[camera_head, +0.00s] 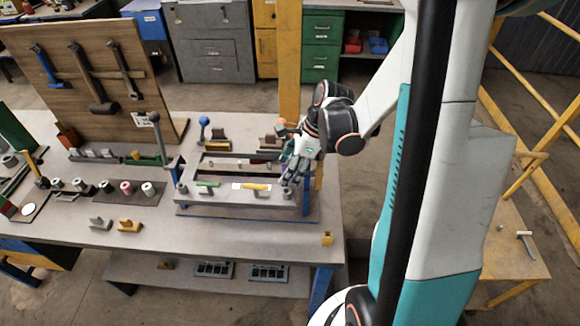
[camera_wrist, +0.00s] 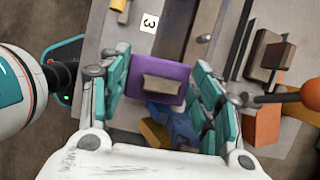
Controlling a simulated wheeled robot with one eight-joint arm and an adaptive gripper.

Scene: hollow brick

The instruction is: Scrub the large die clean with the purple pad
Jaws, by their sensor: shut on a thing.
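The purple pad (camera_wrist: 158,84) has a grey block-like grip on its face and sits between the teal fingers of my gripper (camera_wrist: 160,88) in the wrist view. My gripper is shut on it. In the head view my gripper (camera_head: 296,168) hangs at the right end of a grey frame-like fixture (camera_head: 222,199) on the workbench, and its fingers hide part of that end. I cannot tell for sure which metal piece is the large die, or whether the pad touches anything below.
The workbench (camera_head: 130,262) carries small metal parts and a tool board (camera_head: 85,60) at the left. An orange ball knob (camera_wrist: 313,95) stands close to my right fingers in the wrist view. A white card marked 3 (camera_wrist: 150,22) lies nearby. A yellow post (camera_head: 289,60) rises behind.

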